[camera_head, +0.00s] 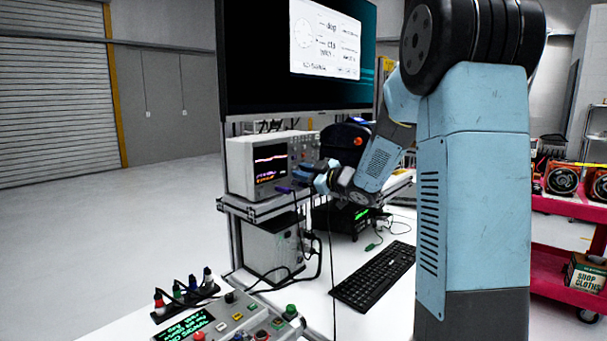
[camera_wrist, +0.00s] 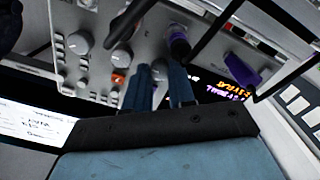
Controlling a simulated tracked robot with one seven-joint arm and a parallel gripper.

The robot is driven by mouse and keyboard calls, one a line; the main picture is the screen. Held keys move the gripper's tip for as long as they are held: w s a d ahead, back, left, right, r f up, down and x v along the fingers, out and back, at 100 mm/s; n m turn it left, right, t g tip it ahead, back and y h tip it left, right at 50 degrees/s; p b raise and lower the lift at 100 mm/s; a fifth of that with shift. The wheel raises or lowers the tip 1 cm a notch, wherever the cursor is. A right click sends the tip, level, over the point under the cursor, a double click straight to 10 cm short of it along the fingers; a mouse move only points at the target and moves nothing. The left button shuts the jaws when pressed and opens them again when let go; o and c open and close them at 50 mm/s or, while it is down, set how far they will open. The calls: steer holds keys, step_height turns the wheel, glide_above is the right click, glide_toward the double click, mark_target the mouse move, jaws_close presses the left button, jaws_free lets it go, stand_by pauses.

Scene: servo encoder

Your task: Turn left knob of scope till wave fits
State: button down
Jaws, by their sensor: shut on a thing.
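The oscilloscope (camera_head: 240,165) is a pale box on a raised shelf, with a dark screen (camera_head: 270,163) showing bright wave traces and coloured text. Its knob panel shows upside down in the wrist view (camera_wrist: 105,72), with grey round knobs such as this one (camera_wrist: 78,43). My gripper (camera_head: 308,177) is at the scope's front, right of the screen. In the wrist view its two blue fingers (camera_wrist: 159,72) are shut on a small grey knob (camera_wrist: 159,70), largely hidden between them. The full wave is too small to compare.
Purple probe plugs (camera_wrist: 180,45) and dark cables hang close to my fingers; another purple plug (camera_wrist: 242,70) is at the right. A large monitor (camera_head: 255,60) stands above the scope. A keyboard (camera_head: 375,275) and a control box (camera_head: 235,318) lie on the bench.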

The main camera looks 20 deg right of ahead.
steer(key=shift+f, duration=0.1)
stand_by(0.3)
steer(key=c, duration=1.2)
jaws_free()
steer(key=shift+s, duration=0.15)
steer(key=v, duration=1.3)
steer(key=shift+s+d, duration=0.15)
steer(key=shift+s, duration=0.05)
steer(key=s+r+m+g+h, duration=0.2)
steer(key=s+m+g+h, duration=0.1)
steer(key=s+m+h, duration=0.9)
steer(key=s+a+f+g, duration=0.2)
steer(key=s, duration=0.3)
steer(key=s+a+f+g+y, duration=0.1)
steer(key=s+a+g, duration=0.1)
steer(key=s, duration=0.4)
steer(key=s+a+f+m+g+y, duration=0.1)
steer(key=s+a+f+g, duration=0.1)
steer(key=s, duration=0.4)
steer(key=shift+a+f, duration=0.3)
steer(key=shift+a, duration=0.6)
